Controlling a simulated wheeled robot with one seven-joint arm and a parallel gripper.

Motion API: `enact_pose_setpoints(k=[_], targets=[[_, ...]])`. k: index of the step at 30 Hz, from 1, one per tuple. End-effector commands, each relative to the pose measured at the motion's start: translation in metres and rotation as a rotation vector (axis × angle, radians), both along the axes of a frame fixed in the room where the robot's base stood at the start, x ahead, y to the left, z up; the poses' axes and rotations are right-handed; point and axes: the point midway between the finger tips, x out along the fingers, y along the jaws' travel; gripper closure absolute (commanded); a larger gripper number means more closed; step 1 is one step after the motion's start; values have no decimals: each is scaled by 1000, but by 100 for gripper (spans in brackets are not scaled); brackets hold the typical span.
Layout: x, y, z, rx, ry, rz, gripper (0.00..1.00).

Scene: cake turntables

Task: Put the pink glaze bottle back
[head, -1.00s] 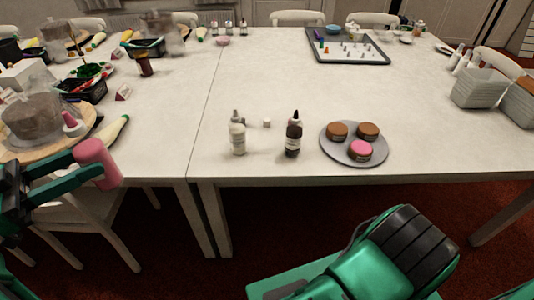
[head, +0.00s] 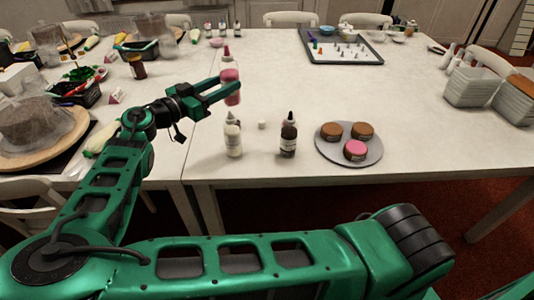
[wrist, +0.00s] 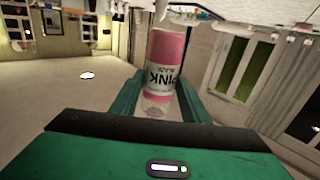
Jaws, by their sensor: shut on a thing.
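The pink glaze bottle (head: 231,84) is in my gripper (head: 229,87), upright in the head view above the table, behind the white and dark bottles. In the wrist view the bottle (wrist: 164,72) sits between the two green fingers (wrist: 158,98), its label reading "PINK" upside down. The fingers are shut on it. A white glaze bottle (head: 233,138) and a dark brown glaze bottle (head: 288,137) stand upright on the table near its front edge. Whether the pink bottle's base touches the table is hard to tell.
A small white cap (head: 262,125) lies between the standing bottles. A grey plate (head: 371,153) with three round cakes is to their right. A tray (head: 345,58) with small pieces lies at the back. The middle of the table (head: 400,100) is clear.

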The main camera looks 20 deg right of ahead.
Motion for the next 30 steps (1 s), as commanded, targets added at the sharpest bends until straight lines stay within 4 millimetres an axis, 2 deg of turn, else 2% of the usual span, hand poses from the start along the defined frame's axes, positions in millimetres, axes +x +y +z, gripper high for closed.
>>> enact_pose_setpoints(k=[1, 3, 9, 16, 20, 27, 30], targets=[[-4, -19, -12, 1, 5, 11, 68], [-11, -37, -27, 0, -2, 36, 68], [-43, -72, -65, 2, -15, 116, 68], [-64, -86, -84, 8, -12, 187, 68], [-66, -87, -95, 7, -11, 201, 68], [-66, -87, -131, 5, -11, 200, 68], [-66, -86, -141, 7, -12, 200, 68]])
